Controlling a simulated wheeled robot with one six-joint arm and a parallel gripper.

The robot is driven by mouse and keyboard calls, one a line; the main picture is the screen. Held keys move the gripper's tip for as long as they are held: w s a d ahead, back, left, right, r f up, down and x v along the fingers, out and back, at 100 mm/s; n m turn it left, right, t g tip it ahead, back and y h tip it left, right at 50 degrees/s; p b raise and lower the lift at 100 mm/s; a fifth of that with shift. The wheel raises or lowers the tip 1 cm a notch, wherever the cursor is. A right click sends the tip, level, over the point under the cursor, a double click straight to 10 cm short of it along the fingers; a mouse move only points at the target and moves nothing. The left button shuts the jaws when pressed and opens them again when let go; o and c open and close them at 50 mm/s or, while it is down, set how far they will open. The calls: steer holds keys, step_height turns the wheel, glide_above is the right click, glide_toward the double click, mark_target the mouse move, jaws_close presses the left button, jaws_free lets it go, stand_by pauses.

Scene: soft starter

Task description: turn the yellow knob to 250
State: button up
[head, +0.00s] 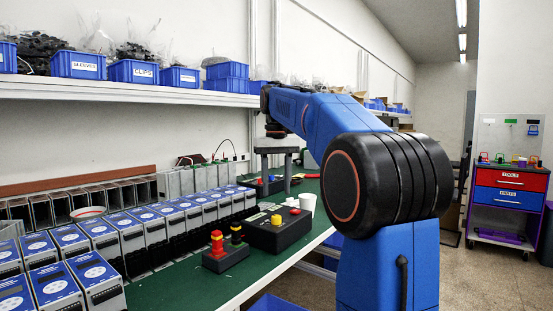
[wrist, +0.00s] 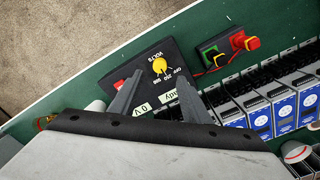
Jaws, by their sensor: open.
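The yellow knob (head: 276,219) sits on top of a black control box (head: 268,236) on the green bench. In the wrist view the knob (wrist: 160,66) is on the box face, beside the word VOLTS and a printed scale. The scale's numbers are too small to read surely. White labels on the box (wrist: 148,92) include one reading 0 V. My gripper (head: 276,186) is open, pointing down above the box. In the wrist view my gripper's fingertips (wrist: 158,77) lie to either side of the knob's picture position, with nothing between them and no visible contact.
A red button (wrist: 119,85) is on the same box. A smaller box (head: 226,257) with a red-and-yellow post stands to its left in the head view. Rows of grey-blue units (head: 120,244) fill the bench's left. A white cup (head: 307,202) stands behind the box.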

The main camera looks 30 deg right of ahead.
step_height(320, 180, up, 9)
stand_by(0.3)
steer(key=shift+a, duration=0.1)
stand_by(0.4)
steer(key=s+a+f+n+t, duration=0.1)
steer(key=s+a+f, duration=0.4)
steer(key=s+f, duration=0.5)
steer(key=s+a+f+n+t, duration=0.1)
steer(key=s+a+f, duration=0.4)
steer(key=s+f, duration=0.5)
steer(key=s+a+f+n+t, duration=0.1)
steer(key=s+a+f, duration=0.4)
steer(key=s+f, duration=0.5)
step_height(320, 180, down, 8)
steer(key=shift+a+r+t, duration=0.1)
steer(key=shift+a+t, duration=0.2)
steer(key=shift+t, duration=0.6)
